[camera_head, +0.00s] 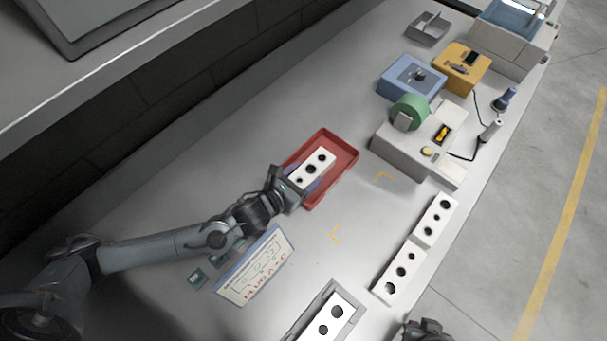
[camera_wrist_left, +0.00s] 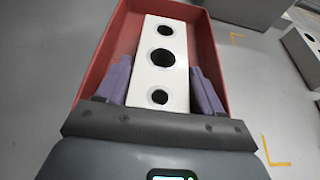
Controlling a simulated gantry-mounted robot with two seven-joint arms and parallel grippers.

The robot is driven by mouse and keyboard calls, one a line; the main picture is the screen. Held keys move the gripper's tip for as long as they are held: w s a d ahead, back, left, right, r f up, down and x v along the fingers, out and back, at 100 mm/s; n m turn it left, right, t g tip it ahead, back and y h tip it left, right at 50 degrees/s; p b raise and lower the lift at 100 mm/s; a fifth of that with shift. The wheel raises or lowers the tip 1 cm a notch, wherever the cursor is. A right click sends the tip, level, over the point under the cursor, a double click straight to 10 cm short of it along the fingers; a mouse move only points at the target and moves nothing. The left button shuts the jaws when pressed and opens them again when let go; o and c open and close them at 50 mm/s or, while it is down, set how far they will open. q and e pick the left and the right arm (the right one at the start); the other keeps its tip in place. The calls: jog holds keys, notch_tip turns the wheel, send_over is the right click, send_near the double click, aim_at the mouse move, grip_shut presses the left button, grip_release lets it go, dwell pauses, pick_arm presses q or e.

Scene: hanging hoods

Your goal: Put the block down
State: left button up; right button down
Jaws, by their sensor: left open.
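A white block (camera_head: 322,158) with three dark round holes is at the red tray (camera_head: 345,152). My left gripper (camera_head: 308,180) is at the block with its fingers apart. In the left wrist view the block (camera_wrist_left: 162,60) lies between the two purple fingers, one on each side, with a slim gap visible on the right. The red tray (camera_wrist_left: 216,70) surrounds it on the visible sides. The block's underside is hidden, so I cannot tell if it rests flat. Part of my right gripper (camera_head: 426,330) shows at the bottom edge, its fingertips unclear.
More white holed blocks stand along the right table edge (camera_head: 400,272) and in a grey tray (camera_head: 338,292) at the front. A sign (camera_head: 253,266) lies left of it. A grey station with a green roll (camera_head: 410,112), a blue box (camera_head: 412,77) and a yellow box (camera_head: 462,68) stand behind.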

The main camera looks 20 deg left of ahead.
pick_arm(q)
jog(key=shift+s+a+f+g, duration=0.1)
jog(key=shift+s+f+g, duration=0.1)
jog(key=shift+f, duration=0.35)
jog(key=shift+s+a+f+g, duration=0.1)
jog(key=shift+s+f, duration=0.1)
jog(key=shift+f, duration=0.3)
jog(key=shift+d+r+p, duration=0.1)
jog(key=shift+r+p, duration=0.35)
jog(key=shift+r, duration=0.2)
jog(key=v, duration=0.5)
jog(key=shift+s+r+p, duration=0.15)
jog(key=shift+s+p, duration=0.15)
jog(key=shift+s+r, duration=0.45)
jog(key=shift+s, duration=0.05)
jog(key=shift+s+a+r, duration=0.15)
jog(key=shift+s+a, duration=0.1)
jog(key=shift+r, duration=0.1)
